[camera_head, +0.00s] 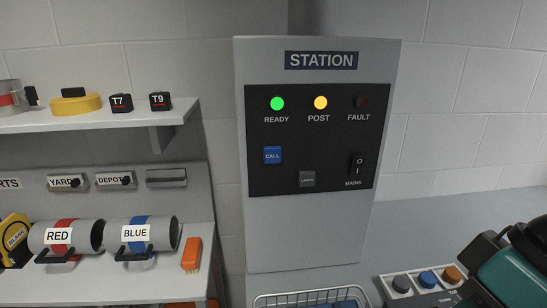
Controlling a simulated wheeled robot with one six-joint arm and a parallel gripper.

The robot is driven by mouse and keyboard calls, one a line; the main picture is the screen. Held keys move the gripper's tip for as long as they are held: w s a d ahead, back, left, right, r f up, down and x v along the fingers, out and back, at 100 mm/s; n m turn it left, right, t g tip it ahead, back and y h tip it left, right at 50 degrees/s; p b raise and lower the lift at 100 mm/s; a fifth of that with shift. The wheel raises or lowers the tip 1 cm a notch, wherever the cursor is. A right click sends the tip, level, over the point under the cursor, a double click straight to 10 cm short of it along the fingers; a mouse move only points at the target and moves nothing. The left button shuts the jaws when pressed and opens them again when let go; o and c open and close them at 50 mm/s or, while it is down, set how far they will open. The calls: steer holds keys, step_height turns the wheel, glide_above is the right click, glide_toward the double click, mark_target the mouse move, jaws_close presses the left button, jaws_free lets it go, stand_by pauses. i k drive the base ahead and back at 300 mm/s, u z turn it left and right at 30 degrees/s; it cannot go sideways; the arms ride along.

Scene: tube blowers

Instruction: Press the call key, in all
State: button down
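The blue call key (272,155), marked CALL, sits on the left of the black panel (315,130) of the grey STATION cabinet (300,235), below the READY lamp. The READY lamp (277,103) is lit green and the POST lamp (320,102) is lit yellow. The FAULT lamp (362,102) is dark red and looks unlit. A grey LAMPS key (307,179) and a black MAINS rocker switch (357,166) are lower on the panel. No gripper can be made out in this view, and nothing covers the call key.
Tubes marked RED (60,237) and BLUE (142,234) lie at the left, beside an orange block (192,254). A shelf (95,122) hangs above them. A wire basket (310,297), a button box (424,284) and a teal-and-black thing (510,272) are in front. The cabinet's face is clear.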

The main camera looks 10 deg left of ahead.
mark_target(272, 155)
steer(key=k, duration=0.5)
steer(key=z, duration=1.6)
steer(key=k, duration=0.85)
steer(key=u, duration=1.8)
steer(key=i, duration=1)
steer(key=z, duration=0.05)
